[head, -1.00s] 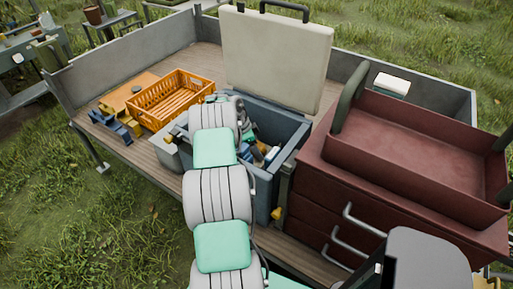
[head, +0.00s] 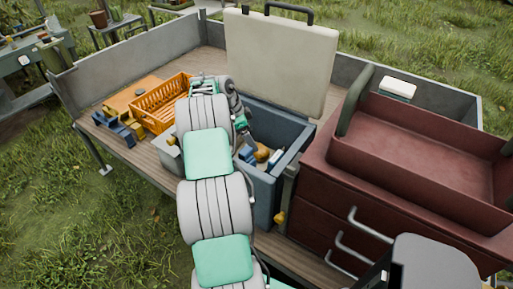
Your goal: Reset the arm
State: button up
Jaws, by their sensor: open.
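My arm (head: 214,195), grey with green panels, reaches up the middle of the head view and bends at its far end. My gripper (head: 246,138) hangs from that bend, over the left part of the open blue-grey cooler (head: 264,198). It is small and partly hidden by my arm. It is open, and I see nothing held in it. Inside the cooler lie several items, among them a round orange-brown one (head: 262,153); the rest are hard to tell apart. The cooler's pale lid (head: 280,60) stands upright behind it.
A dark red drawer chest (head: 420,165) with a tray top stands right of the cooler. An orange crate (head: 160,108) and blue clamp-like pieces (head: 118,128) lie on the wooden trailer bed at left. Low grey walls (head: 130,58) edge the bed. Grass surrounds it.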

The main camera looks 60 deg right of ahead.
jog(key=shift+v, duration=1.2)
jog(key=shift+r, duration=0.1)
